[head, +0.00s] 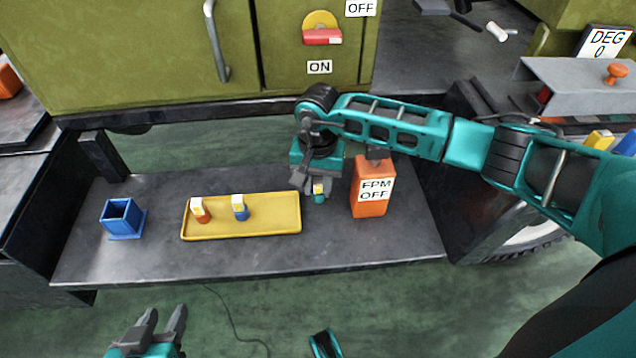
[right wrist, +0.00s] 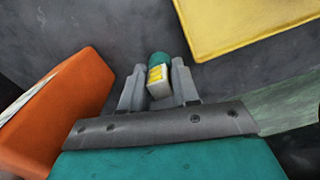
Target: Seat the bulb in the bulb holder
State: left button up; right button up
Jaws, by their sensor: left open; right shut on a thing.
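The piece in my right gripper (head: 318,183) has a teal end and a pale block with a yellow mark; I take it for the bulb (head: 319,197). In the right wrist view the bulb (right wrist: 159,78) sits between the two grey fingers (right wrist: 158,88), teal end outward. The gripper is shut on it, over the bench between the yellow tray and the orange box. I cannot tell its height above the bench. A blue open-topped square socket (head: 122,218) stands at the bench's left and may be the bulb holder. My left gripper (head: 163,322) is open and empty, below the bench's front edge.
The orange box (head: 369,205), labelled OFF, stands right of my right gripper. The dark bench (head: 160,260) is clear in front. A green cabinet (head: 130,50) stands behind.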

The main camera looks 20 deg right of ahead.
jog(key=shift+f+b, duration=0.25)
jog(key=shift+b, duration=0.05)
jog(key=o, duration=1)
jog(key=shift+r, duration=0.1)
jog(key=shift+o, duration=0.2)
